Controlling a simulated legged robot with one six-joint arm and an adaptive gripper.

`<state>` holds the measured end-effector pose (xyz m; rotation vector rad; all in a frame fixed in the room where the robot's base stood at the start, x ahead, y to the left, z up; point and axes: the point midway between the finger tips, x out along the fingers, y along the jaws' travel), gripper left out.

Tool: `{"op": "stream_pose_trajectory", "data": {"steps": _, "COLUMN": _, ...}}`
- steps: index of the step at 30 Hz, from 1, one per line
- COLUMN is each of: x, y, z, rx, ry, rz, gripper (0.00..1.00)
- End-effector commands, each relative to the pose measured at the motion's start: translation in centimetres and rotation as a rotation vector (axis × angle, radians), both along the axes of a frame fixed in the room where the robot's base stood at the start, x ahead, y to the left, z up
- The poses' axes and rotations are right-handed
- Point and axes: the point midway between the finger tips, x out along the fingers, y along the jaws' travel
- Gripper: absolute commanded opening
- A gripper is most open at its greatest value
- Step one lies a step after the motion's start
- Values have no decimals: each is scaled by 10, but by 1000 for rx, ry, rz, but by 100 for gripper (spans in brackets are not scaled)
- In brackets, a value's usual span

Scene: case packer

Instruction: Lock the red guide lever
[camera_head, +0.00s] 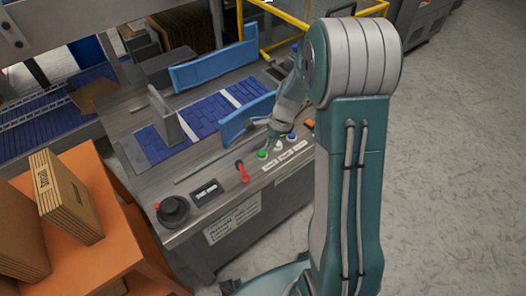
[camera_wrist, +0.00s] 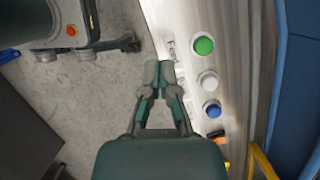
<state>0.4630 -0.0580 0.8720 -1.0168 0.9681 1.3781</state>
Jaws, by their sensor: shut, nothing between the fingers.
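The red guide lever (camera_head: 242,172) stands on the front part of the machine's panel, between a black display box and the green button. It does not show in the wrist view. My gripper (camera_head: 273,143) is over the button row, to the right of the lever and apart from it. In the wrist view my gripper (camera_wrist: 159,66) has its fingers together with nothing between them. It is beside the row of green (camera_wrist: 204,46), white (camera_wrist: 208,81) and blue (camera_wrist: 212,109) buttons.
A black knob (camera_head: 173,211) and a display box (camera_head: 206,192) lie left of the lever. Blue guide rails (camera_head: 213,67) and a grey upright plate (camera_head: 165,118) stand behind on the blue conveyor (camera_head: 198,121). An orange table (camera_head: 95,255) with cardboard is at the left.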

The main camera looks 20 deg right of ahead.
Motion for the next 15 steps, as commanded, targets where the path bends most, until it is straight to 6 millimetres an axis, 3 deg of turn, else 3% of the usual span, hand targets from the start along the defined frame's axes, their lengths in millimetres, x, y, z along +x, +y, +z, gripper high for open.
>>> {"op": "stream_pose_trajectory", "data": {"steps": 12, "x": -3, "y": 24, "z": -76, "rx": 1, "ry": 4, "rz": 3, "gripper": 0}}
{"op": "stream_pose_trajectory", "data": {"steps": 15, "x": -3, "y": 41, "z": -78, "rx": -1, "ry": -1, "rz": 7, "gripper": 0}}
